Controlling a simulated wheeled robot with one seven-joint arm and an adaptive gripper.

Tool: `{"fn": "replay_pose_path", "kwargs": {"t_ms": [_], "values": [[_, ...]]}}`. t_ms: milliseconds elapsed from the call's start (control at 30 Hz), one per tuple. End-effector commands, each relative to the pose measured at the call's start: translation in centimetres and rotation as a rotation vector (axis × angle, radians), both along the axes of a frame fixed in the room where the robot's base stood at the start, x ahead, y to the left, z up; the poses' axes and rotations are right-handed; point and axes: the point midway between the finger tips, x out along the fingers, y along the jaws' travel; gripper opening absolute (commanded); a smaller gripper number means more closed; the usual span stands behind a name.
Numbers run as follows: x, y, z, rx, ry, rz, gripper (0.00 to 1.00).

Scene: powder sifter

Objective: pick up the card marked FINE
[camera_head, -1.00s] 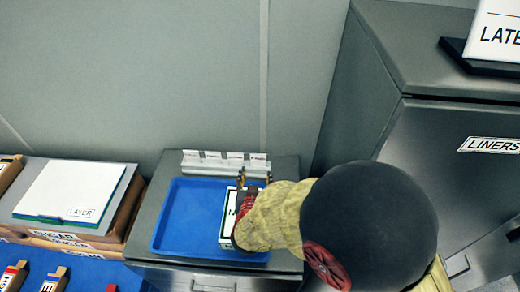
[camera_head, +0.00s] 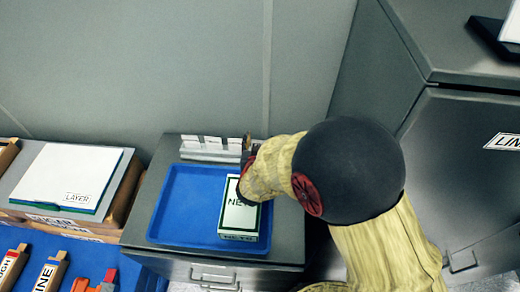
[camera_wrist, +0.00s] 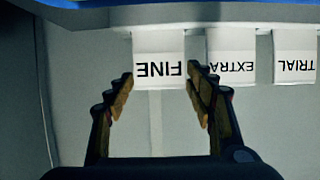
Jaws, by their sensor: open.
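The card marked FINE (camera_wrist: 158,50) stands in a row of white cards and reads upside down in the wrist view. My gripper (camera_wrist: 160,77) is open, with a fingertip on either side of the lower part of this card. I cannot tell whether the fingers touch it. In the head view my gripper (camera_head: 247,146) is at the right end of the pale card rack (camera_head: 208,155), where it hides the end card. Cards marked EXTRA (camera_wrist: 231,55) and TRIAL (camera_wrist: 294,55) stand beside FINE, with EXTRA close to one finger.
A blue tray (camera_head: 182,205) lies in front of the rack, holding a white and green box (camera_head: 239,218). A grey cabinet (camera_head: 440,150) stands to the right. A book marked LAYER (camera_head: 70,175) and several labelled blocks are at the left.

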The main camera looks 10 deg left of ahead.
Motion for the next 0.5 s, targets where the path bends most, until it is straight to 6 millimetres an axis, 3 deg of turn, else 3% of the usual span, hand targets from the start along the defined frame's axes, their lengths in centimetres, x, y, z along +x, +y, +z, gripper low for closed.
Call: {"fn": "replay_pose_path", "kwargs": {"t_ms": [200,500], "values": [[0.12,0.02,0.05,0.000,-0.001,0.000,0.55],[0.09,0.01,0.04,0.000,-0.001,0.000,0.38]]}}
